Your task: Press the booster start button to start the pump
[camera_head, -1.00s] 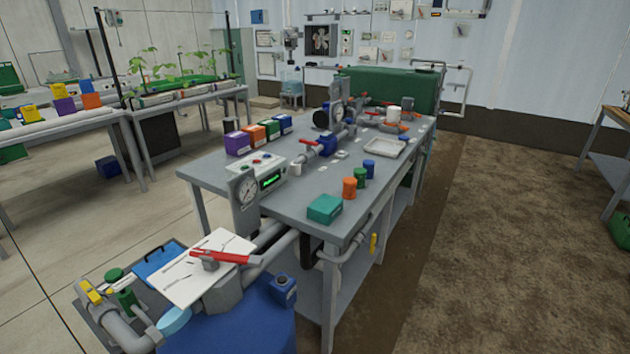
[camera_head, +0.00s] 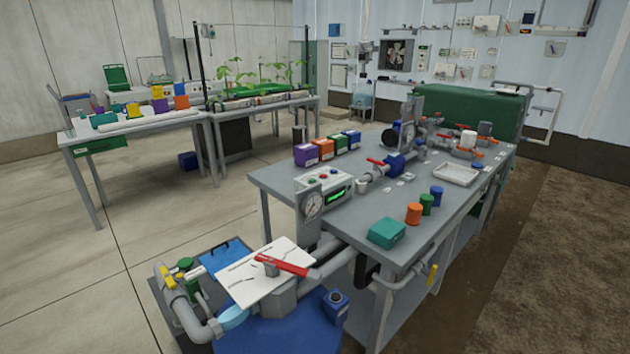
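Neither of my grippers shows in this view.
A blue tank (camera_head: 270,338) with pipes, a white sheet and a red-handled valve (camera_head: 282,265) stands before the table's near end. A teal box (camera_head: 387,233) and coloured caps sit on the table. Bare floor (camera_head: 190,240) lies left; brown ground (camera_head: 560,270) lies right.

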